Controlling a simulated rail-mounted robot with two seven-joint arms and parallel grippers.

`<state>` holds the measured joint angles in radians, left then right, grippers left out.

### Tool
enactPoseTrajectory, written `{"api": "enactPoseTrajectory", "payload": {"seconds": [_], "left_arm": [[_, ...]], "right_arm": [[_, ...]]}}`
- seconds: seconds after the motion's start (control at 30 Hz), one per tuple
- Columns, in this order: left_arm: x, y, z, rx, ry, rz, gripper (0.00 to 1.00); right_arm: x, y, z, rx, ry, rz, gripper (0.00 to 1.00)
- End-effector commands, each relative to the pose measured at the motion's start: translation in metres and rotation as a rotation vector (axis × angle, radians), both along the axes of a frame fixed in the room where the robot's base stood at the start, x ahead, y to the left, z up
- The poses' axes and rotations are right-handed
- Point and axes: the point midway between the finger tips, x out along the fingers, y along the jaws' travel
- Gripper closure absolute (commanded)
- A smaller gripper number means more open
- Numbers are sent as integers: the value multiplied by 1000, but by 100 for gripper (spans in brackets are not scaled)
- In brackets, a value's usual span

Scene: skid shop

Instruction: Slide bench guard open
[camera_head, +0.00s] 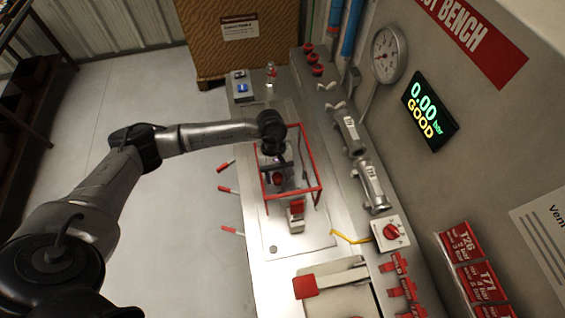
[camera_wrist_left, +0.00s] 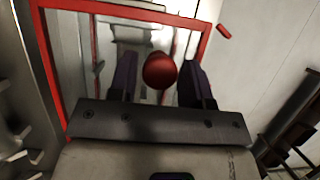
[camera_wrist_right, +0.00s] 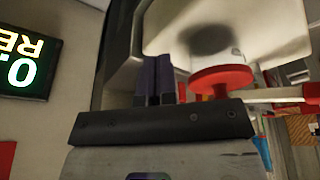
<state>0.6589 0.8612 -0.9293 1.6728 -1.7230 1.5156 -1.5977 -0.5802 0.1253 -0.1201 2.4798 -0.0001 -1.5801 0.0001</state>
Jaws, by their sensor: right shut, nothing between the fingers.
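The bench guard (camera_head: 311,156) is a red-edged frame with clear sides, standing on the steel bench. It also fills much of the left wrist view (camera_wrist_left: 48,50). My left gripper (camera_head: 279,170) is at the guard in the head view. In the left wrist view its two dark fingers (camera_wrist_left: 158,80) are apart, one on each side of a round red knob (camera_wrist_left: 160,70). I cannot tell whether they touch it. My right gripper (camera_wrist_right: 154,80) shows only in the right wrist view, with its fingers together and empty, beside a round red part (camera_wrist_right: 221,80).
A red clamp-like part (camera_head: 297,209) stands close in front of the guard. Red-tipped levers (camera_head: 227,189) stick out along the bench's left edge. Metal cylinders (camera_head: 371,186) line the right side. The display (camera_head: 429,112) reads 0.00 bar GOOD. The floor left of the bench is clear.

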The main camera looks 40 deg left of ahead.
Motion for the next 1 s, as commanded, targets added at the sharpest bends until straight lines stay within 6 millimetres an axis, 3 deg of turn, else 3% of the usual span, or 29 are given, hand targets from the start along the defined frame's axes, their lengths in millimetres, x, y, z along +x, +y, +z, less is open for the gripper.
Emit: {"api": "enactPoseTrajectory", "payload": {"seconds": [0.23,0.47,1.0], "left_arm": [[0,0,0,0,0,0,77],[2,3,-1,1,-1,0,77],[21,28,-2,1,-2,1,77]], "right_arm": [[0,0,0,-1,0,1,100],[0,0,-4,2,-1,-2,100],[0,3,-33,9,-1,-5,100]]}}
